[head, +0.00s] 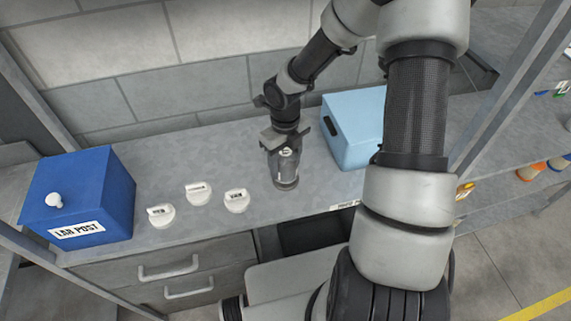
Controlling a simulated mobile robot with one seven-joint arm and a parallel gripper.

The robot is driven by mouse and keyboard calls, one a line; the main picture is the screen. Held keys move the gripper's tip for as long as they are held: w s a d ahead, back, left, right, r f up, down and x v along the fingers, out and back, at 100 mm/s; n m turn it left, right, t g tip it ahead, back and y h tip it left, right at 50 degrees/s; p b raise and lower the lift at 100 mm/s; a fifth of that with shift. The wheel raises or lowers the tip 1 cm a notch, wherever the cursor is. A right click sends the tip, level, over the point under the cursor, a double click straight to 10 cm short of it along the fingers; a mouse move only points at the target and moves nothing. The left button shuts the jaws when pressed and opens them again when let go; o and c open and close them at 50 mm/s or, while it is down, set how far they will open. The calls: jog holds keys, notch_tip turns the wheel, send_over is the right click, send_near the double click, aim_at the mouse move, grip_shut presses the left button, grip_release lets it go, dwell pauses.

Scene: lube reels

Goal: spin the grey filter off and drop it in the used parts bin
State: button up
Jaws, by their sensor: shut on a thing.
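My gripper (285,143) points down over the middle of the bench and is shut on a dark grey cylinder, which looks like the grey filter (286,172). The filter is upright, with its lower end close to the bench top. I cannot tell whether it touches the bench or what it may be fixed to. The gripper hides its upper part. A dark open space (315,233) shows below the bench edge, partly hidden by my arm. A small label (345,207) above it is too blurred to read surely, so I cannot confirm the used parts bin.
A light blue bin (343,147) stands right of the filter, partly behind my arm. Several white labelled discs, three in all, include a near one (236,201) on the grey bench (190,160). A blue LAB POST box (95,190) stands left. Drawers (165,272) are below.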

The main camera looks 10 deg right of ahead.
aim_at(286, 151)
jog(key=shift+r, duration=2.55)
